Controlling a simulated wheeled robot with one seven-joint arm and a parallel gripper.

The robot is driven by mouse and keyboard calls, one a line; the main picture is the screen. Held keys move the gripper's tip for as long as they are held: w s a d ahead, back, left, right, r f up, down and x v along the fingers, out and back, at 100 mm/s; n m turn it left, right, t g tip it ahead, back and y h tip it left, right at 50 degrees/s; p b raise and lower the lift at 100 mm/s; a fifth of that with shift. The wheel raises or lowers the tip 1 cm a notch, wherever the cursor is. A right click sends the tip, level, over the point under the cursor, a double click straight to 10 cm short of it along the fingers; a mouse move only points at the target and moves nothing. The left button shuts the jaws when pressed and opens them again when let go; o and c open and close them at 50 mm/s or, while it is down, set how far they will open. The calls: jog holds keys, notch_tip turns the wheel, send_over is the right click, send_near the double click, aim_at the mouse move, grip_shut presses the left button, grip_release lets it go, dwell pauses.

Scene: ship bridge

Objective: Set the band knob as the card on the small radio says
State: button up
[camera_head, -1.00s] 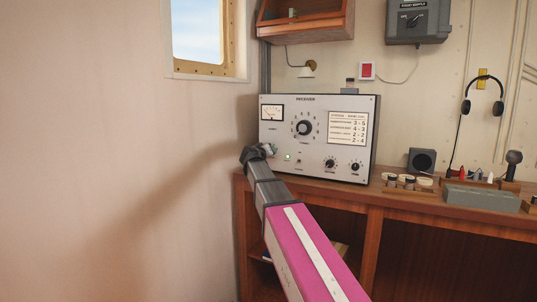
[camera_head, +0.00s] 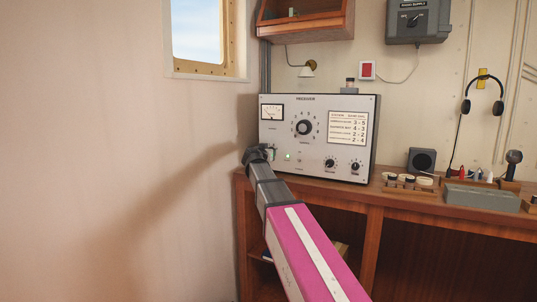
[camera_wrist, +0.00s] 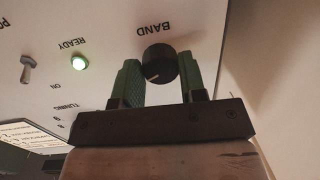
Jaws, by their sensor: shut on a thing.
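The black band knob (camera_wrist: 158,65) sits on the white panel under the upside-down word BAND in the wrist view, with a pale pointer line on its rim. My gripper (camera_wrist: 159,72) has its green fingers on either side of it, shut on it. In the head view my gripper (camera_head: 270,153) is at the lower left of the receiver (camera_head: 288,140) and hides the knob. A white card (camera_head: 348,128) on the receiver lists rows with number pairs such as 3 - 5 and 4 - 3; the row names are too small to read.
A lit green lamp marked READY (camera_wrist: 79,62) and a toggle switch (camera_wrist: 27,70) are beside the knob. The receiver stands on a wooden desk (camera_head: 400,200). A small grey speaker-like box (camera_head: 422,161) and headphones (camera_head: 482,90) are to the right. A bare wall is close on the left.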

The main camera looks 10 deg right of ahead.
jog(key=shift+f, duration=0.1)
jog(key=o, duration=0.9)
jog(key=v, duration=1.1)
jog(key=s+d+f+n+g+y, duration=0.1)
jog(key=s+d+f+g, duration=0.15)
jog(key=f, duration=0.65)
jog(key=s+d+f+n+g+y, duration=0.1)
jog(key=s+d+f+g, duration=0.2)
jog(key=f, duration=0.6)
jog(key=s+d+f+n+g+y, duration=0.15)
jog(key=s+f, duration=0.25)
jog(key=f, duration=0.6)
jog(key=s+f+n+g+y, duration=0.1)
jog(key=s+f+g, duration=0.1)
jog(key=s+f, duration=0.4)
jog(key=s+a+f+n+g+y, duration=0.1)
jog(key=s+f+g+y, duration=0.1)
jog(key=s+f, duration=0.4)
jog(key=s+f+n+g+y, duration=0.1)
jog(key=s+f+g+y, duration=0.1)
jog(key=s+f, duration=0.4)
jog(key=shift+a+f+g, duration=0.2)
jog(key=shift+f+g, duration=0.6)
jog(key=shift+g, duration=0.1)
